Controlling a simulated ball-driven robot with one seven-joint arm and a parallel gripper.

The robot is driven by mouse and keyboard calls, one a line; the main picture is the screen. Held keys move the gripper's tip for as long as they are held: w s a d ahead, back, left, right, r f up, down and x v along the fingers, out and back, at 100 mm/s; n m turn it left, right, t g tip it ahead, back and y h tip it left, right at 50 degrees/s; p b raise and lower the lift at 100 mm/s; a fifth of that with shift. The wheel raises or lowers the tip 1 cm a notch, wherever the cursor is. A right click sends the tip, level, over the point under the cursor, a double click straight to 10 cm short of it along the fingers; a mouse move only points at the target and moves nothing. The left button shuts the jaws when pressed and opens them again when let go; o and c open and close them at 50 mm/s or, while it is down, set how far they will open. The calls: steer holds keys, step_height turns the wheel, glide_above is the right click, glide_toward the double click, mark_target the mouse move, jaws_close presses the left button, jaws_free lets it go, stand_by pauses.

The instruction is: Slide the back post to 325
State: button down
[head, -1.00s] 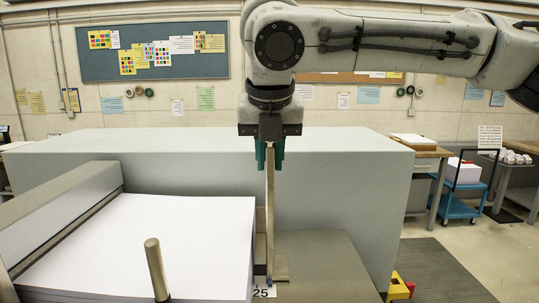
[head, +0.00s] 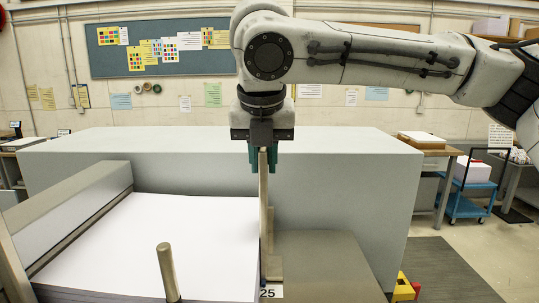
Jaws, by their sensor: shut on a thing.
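The back post (head: 264,215) is a tall, thin, beige metal upright at the right edge of the white paper stack (head: 165,235). My gripper (head: 263,162), with green fingers, is shut on the top of this post. The post stands upright, very close to the stack's right edge; I cannot tell whether they touch. Its foot (head: 273,268) rests on the grey-brown bed (head: 325,265), just above a white label (head: 270,292). The label shows "25"; its left part is hidden.
A short round metal post (head: 167,272) stands at the front of the stack. A grey side wall (head: 75,220) borders the stack on the left. A large grey housing (head: 340,180) stands behind. The bed to the right of the back post is clear.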

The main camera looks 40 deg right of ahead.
steer(key=c, duration=1.1)
jaws_free()
steer(key=shift+r, duration=0.1)
steer(key=b+v, duration=0.1)
steer(key=v, duration=0.9)
steer(key=shift+s+a+r, duration=0.1)
steer(key=shift+s+r, duration=0.05)
steer(key=shift+r, duration=0.2)
